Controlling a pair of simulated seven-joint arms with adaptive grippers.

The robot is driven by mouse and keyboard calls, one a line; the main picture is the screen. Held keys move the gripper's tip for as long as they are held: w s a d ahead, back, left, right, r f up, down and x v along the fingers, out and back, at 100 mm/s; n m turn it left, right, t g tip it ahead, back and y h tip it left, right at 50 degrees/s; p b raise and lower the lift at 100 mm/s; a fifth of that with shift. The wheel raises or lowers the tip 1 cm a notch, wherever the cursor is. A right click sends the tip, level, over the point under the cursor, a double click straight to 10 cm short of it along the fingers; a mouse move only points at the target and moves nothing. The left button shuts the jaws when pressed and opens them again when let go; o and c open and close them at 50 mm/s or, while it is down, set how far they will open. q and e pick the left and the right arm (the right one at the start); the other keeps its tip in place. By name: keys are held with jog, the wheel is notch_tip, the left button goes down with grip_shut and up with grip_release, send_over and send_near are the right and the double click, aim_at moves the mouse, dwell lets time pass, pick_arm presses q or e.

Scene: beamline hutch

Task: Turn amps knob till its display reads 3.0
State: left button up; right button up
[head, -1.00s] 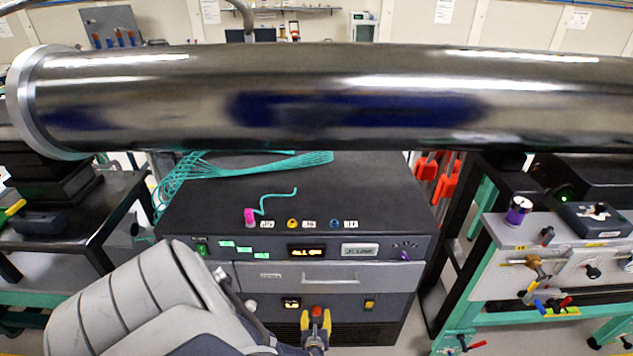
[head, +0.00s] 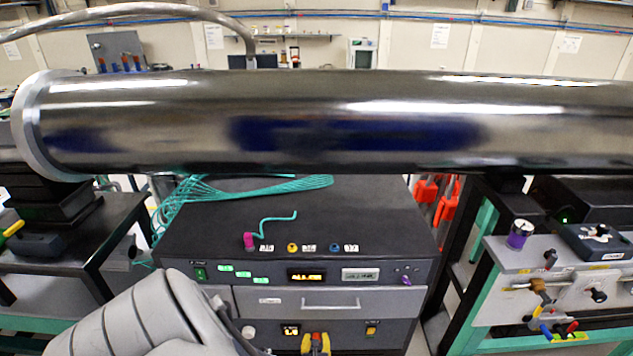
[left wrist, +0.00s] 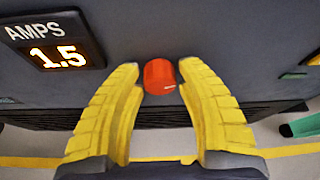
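The amps knob (left wrist: 160,77) is a red knob with a pale mark, low on the dark cabinet front in the left wrist view. The amps display (left wrist: 58,57), up and left of it, reads 1.5 in glowing orange digits; it also shows small in the head view (head: 291,330). My left gripper (left wrist: 160,72) has its two yellow fingers on either side of the knob, with narrow gaps seeming to show beside it. In the head view my left gripper (head: 316,343) is at the bottom edge, partly cut off. My right gripper is not in view.
A large metal pipe (head: 330,120) crosses the head view above the cabinet (head: 380,220). A drawer (head: 315,302) sits above the amps panel. A pink plug with a teal cable (head: 249,240) stands on top. A bench with valves (head: 500,300) is at the right.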

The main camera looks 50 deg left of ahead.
pick_arm(q)
grip_shut()
jog(key=m+g+y, duration=0.1)
jog(key=m, duration=0.1)
jog(key=shift+m+g, duration=0.3)
jog(key=shift+m, duration=0.1)
dwell(0.3)
jog(key=shift+o, duration=2.2)
grip_release()
